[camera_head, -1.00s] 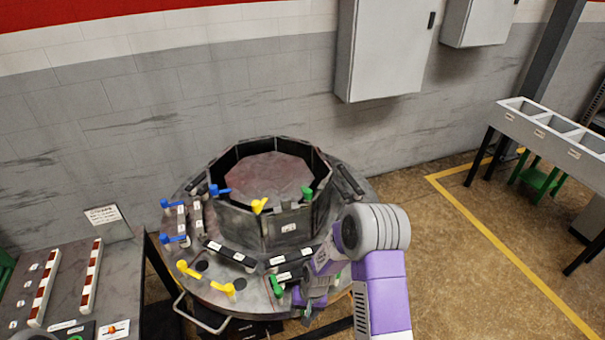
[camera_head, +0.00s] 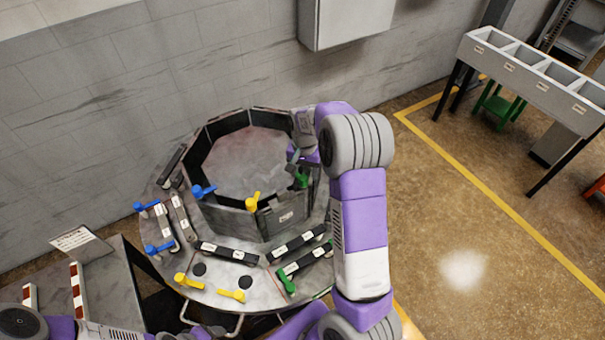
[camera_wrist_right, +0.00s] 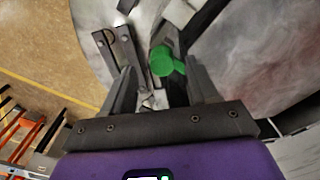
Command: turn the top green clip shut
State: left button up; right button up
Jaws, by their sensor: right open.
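The top green clip (camera_head: 301,180) sits on the right front rim of the eight-sided furnace wall (camera_head: 230,222). My right gripper (camera_head: 298,160) is at this clip, coming from above and behind, and partly hides it. In the right wrist view the green clip (camera_wrist_right: 166,62) shows between the two open fingers (camera_wrist_right: 160,88), a little beyond their tips. I cannot tell whether a finger touches it. A lower green clip (camera_head: 286,283) stands on the round table at the front right. Part of my left arm shows at the lower left; its gripper is not seen.
A yellow clip (camera_head: 252,201) and a blue clip (camera_head: 203,191) stand on the same rim. Further blue and yellow clips and dark bars lie around the round table (camera_head: 215,295). A side table (camera_head: 100,275) is at left; a bin rack (camera_head: 530,85) stands far right.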

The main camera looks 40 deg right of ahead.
aim_at(300, 177)
jog(key=shift+f, duration=1.45)
jog(key=shift+w, duration=0.1)
jog(key=c, duration=1)
jog(key=shift+c, duration=0.2)
